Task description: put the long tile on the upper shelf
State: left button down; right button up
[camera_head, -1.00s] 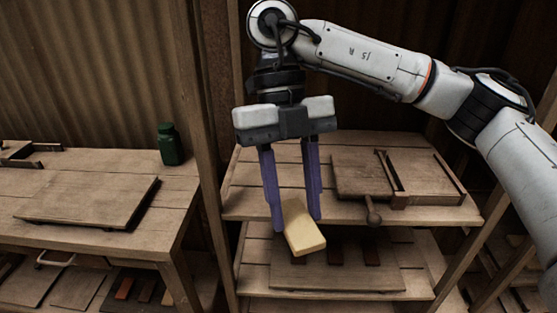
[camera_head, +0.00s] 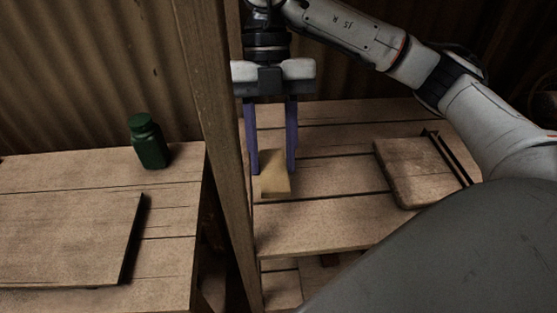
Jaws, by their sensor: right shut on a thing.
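The long tile (camera_head: 275,181) is a pale yellow block. My right gripper (camera_head: 272,168) points down with its two purple fingers on either side of the tile and is shut on it. The tile is over the left part of the upper shelf (camera_head: 320,220), close to the wooden post. I cannot tell whether the tile touches the boards or hangs just above them. My left gripper is not in view.
A wooden post (camera_head: 218,140) stands just left of the tile. A wooden board with a dark rail (camera_head: 420,170) lies on the shelf's right side. A green bottle (camera_head: 148,142) and a flat board (camera_head: 65,238) are on the left table. My arm hides the shelf's front right.

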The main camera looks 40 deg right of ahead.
aim_at(274, 201)
notch_tip(274, 201, down, 2)
jog(key=shift+s+f, duration=0.15)
jog(key=shift+f, duration=0.05)
notch_tip(274, 201, down, 4)
jog(key=shift+f+b, duration=0.15)
jog(key=shift+b, duration=0.3)
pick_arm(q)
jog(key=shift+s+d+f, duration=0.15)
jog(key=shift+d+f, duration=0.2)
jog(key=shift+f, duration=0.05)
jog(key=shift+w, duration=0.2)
pick_arm(e)
jog(key=shift+f, duration=0.2)
jog(key=o, duration=1.1)
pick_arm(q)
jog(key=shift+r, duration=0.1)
pick_arm(e)
jog(key=shift+r, duration=0.15)
